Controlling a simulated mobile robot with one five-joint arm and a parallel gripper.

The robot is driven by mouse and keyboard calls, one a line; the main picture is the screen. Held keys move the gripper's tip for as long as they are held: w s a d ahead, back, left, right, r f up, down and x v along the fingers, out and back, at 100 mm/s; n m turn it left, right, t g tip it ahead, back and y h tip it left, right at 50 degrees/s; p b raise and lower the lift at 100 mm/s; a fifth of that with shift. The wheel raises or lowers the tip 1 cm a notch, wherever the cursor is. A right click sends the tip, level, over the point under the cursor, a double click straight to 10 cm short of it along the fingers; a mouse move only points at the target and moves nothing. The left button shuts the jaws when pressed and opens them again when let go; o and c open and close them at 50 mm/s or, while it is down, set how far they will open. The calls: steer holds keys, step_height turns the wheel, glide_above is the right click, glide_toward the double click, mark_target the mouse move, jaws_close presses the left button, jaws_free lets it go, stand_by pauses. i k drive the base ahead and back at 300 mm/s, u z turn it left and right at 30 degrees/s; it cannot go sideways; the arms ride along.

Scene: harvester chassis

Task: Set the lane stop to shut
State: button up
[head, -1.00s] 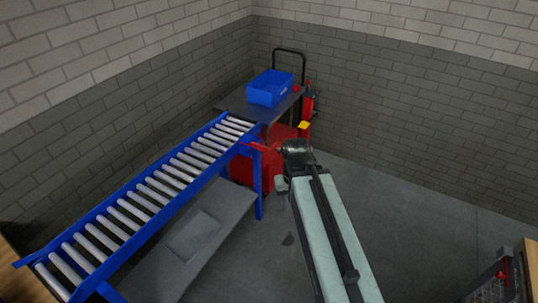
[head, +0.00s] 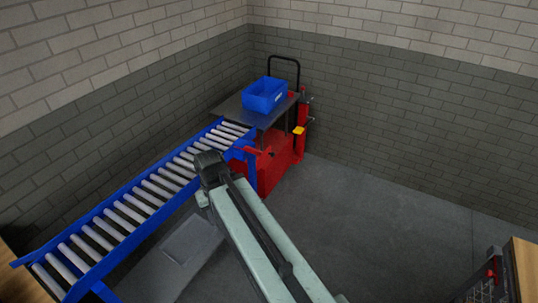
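A blue-framed roller conveyor (head: 127,212) with pale rollers slopes from the lower left to a dark table at its far end. A red part (head: 250,154) shows by the conveyor's far right corner. I cannot tell whether it is the lane stop or part of the red cart behind it, nor how it is set. My arm reaches up from the bottom, and its dark end joint overlaps the conveyor's right rail in the picture.
A blue bin (head: 265,95) stands on the dark table top (head: 235,108) of the red cart (head: 285,150). A yellow part (head: 298,130) is on the cart's right. A grey panel (head: 180,245) lies below the conveyor. Open floor (head: 380,220) is on the right, with a wooden edge at lower right.

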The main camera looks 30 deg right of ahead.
mark_target(263, 156)
steer(key=u, duration=0.05)
steer(key=i, duration=0.95)
steer(key=z, duration=0.1)
